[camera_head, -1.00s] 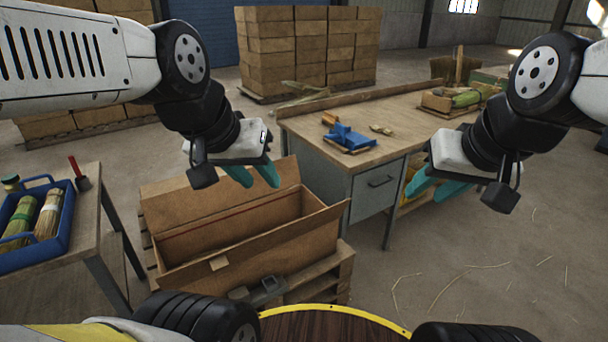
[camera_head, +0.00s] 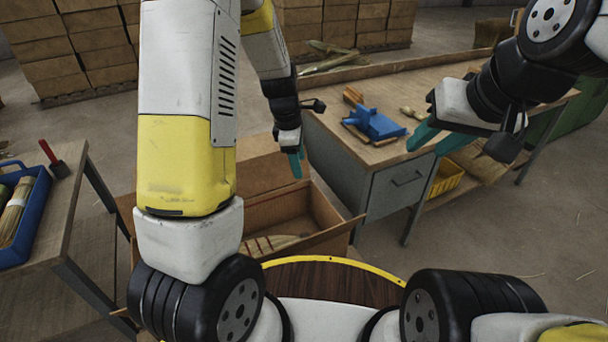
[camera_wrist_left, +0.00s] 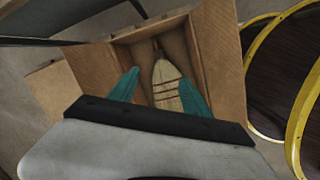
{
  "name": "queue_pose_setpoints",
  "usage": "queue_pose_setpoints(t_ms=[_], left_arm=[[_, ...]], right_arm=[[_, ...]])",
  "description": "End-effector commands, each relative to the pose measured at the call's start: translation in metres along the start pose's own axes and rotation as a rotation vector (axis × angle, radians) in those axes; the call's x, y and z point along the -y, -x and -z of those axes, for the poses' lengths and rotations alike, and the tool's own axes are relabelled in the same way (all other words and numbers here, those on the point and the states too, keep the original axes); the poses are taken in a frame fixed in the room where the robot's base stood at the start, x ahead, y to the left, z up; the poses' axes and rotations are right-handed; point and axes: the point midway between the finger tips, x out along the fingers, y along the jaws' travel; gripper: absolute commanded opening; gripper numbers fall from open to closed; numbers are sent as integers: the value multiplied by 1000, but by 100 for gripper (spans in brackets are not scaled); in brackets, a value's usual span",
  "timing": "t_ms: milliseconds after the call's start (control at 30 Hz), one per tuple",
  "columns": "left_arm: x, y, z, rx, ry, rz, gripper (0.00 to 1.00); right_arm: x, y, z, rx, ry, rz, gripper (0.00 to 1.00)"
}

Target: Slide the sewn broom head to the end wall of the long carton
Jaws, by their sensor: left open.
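The long carton (camera_head: 335,237) stands open, low in front of me; my left arm hides much of its left part. The sewn broom head (camera_head: 272,242) lies inside, pale straw with dark red stitch rows, partly hidden by that arm. In the left wrist view the broom head (camera_wrist_left: 165,88) lies lengthwise, its narrow end toward the top wall. My left gripper (camera_head: 296,164) is open and empty above the carton. Its teal fingers (camera_wrist_left: 158,90) appear on either side of the broom head; their height above it is unclear. My right gripper (camera_head: 436,138) is open and empty before the workbench.
The workbench (camera_head: 385,90) with a blue tool (camera_head: 374,123) stands right of the carton. A yellow bin (camera_head: 446,178) sits under it. A side table (camera_head: 52,225) at left holds a blue tray (camera_head: 28,228). Stacked boxes (camera_head: 75,45) stand behind.

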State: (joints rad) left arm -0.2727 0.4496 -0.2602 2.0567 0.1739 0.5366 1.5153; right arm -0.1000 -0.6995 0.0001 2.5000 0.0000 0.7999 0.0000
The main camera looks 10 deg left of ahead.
Motion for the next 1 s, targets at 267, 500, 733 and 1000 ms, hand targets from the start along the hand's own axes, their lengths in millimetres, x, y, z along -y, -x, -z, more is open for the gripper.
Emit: queue_pose_setpoints(t_ms=[267,500,733,1000], left_arm=[[-5,-118,20,-137,428,69,56],[-3,-148,28,-175,538,69,56],[0,-168,31,-175,539,70,56],[4,-203,36,-174,538,71,56]], right_arm=[[0,0,0,-1,0,0,36],[0,0,0,0,0,0,36],[0,0,0,0,0,0,36],[0,0,0,0,0,0,36]])
